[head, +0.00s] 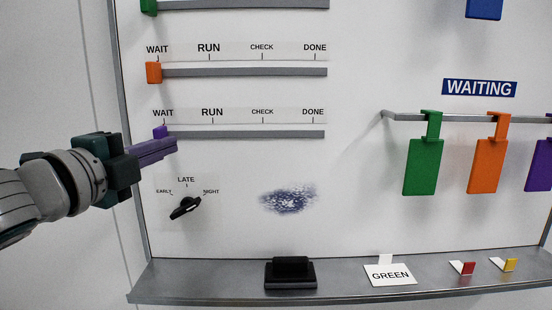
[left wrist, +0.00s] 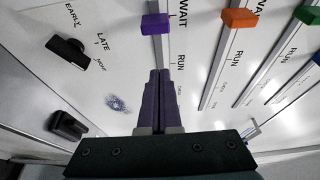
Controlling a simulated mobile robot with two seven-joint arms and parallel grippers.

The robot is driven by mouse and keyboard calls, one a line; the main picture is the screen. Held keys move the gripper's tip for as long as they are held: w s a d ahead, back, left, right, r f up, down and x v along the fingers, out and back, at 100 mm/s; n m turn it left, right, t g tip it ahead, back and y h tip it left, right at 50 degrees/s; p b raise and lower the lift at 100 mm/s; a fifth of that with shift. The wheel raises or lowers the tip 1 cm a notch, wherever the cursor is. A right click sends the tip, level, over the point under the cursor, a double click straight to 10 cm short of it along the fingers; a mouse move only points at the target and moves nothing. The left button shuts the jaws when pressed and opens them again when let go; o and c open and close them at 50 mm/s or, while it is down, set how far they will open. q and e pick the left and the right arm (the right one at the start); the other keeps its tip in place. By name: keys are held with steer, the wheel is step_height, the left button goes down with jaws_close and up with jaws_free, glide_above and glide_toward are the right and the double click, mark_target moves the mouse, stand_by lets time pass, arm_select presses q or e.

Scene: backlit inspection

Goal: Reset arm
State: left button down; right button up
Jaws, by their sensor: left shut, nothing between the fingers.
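My left gripper (head: 174,146) comes in from the left in the head view, its purple fingers shut and empty. In the left wrist view its fingers (left wrist: 159,75) lie together with nothing between them. Their tips appear just below and right of the purple slider (head: 160,132) in the head view. The purple slider also shows beyond the tips in the left wrist view (left wrist: 155,24), apart from them. It sits at the WAIT end of the lowest rail (head: 245,134). My right gripper is not in view.
A black dial (head: 186,207) is below the fingers. An orange slider (head: 153,72) and a green slider (head: 149,6) sit at the left of higher rails. Green (head: 423,166) and orange (head: 487,165) tags hang at right. A ledge (head: 220,283) holds a black eraser-like block (head: 290,275).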

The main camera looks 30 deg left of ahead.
arm_select(q)
steer(key=s+d+f+n+g+h+p, duration=0.2)
steer(key=s+d+f+n+g+p, duration=0.2)
steer(key=s+d, duration=0.6)
steer(key=s+d+f+n+g+h+p, duration=0.2)
steer(key=s+d+f+n+g+p, duration=0.2)
steer(key=s+d+n+g, duration=0.5)
step_height(320, 180, down, 2)
steer(key=s+g, duration=0.1)
steer(key=s, duration=0.2)
steer(key=shift+d+f+n, duration=0.25)
steer(key=shift+d+n, duration=0.05)
steer(key=shift+d, duration=0.05)
